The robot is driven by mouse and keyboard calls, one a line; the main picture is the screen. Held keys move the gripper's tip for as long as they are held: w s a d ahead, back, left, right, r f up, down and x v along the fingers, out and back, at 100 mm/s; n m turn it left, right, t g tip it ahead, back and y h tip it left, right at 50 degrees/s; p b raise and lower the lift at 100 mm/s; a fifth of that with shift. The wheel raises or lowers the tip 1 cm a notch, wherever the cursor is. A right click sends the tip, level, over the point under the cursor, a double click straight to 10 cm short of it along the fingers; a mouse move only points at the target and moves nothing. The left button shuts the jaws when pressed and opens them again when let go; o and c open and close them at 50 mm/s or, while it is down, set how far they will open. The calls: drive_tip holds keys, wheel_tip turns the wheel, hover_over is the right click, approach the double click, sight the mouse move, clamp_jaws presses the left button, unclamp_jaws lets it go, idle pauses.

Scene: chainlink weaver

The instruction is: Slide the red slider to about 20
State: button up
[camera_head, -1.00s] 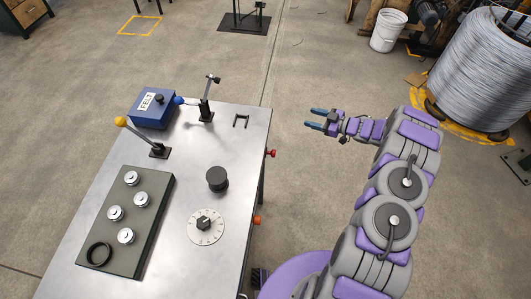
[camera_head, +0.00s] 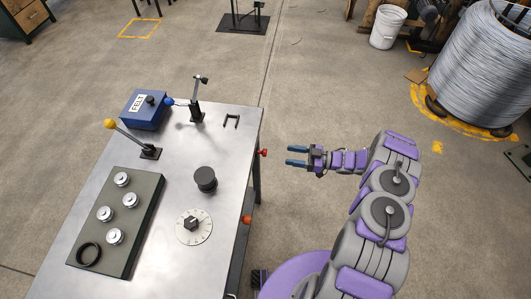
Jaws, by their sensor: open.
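A red knob (camera_head: 263,152) sticks out from the right side of the metal table (camera_head: 222,148). An orange-red knob (camera_head: 246,219) shows lower on the same side. I cannot tell which one is the red slider, and no scale is readable there. My gripper (camera_head: 289,156) is open and empty, to the right of the red knob and apart from it. Its two blue fingers point left toward the table's side.
The tabletop carries a round dial (camera_head: 194,227), a black cylinder (camera_head: 205,179), a dark block (camera_head: 132,253) with several metal knobs, a yellow-tipped lever (camera_head: 128,134) and a blue box (camera_head: 146,109). Wire coil (camera_head: 484,70) and white bucket (camera_head: 387,28) stand at upper right.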

sight(262, 152)
drive_tip(key=a, duration=0.4)
drive_tip(key=w+a+b, duration=0.1)
drive_tip(key=a, duration=0.7)
drive_tip(key=shift+w+a+f, duration=0.1)
drive_tip(key=shift+w, duration=0.3)
drive_tip(key=shift+d, duration=1.4)
drive_tip(key=a, duration=0.2)
drive_tip(key=shift+a, duration=0.35)
drive_tip(key=c, duration=0.5)
drive_tip(key=shift+d, duration=0.2)
drive_tip(key=c, duration=0.3)
drive_tip(key=shift+w+d, duration=0.1)
drive_tip(key=shift+d, duration=0.25)
clamp_jaws()
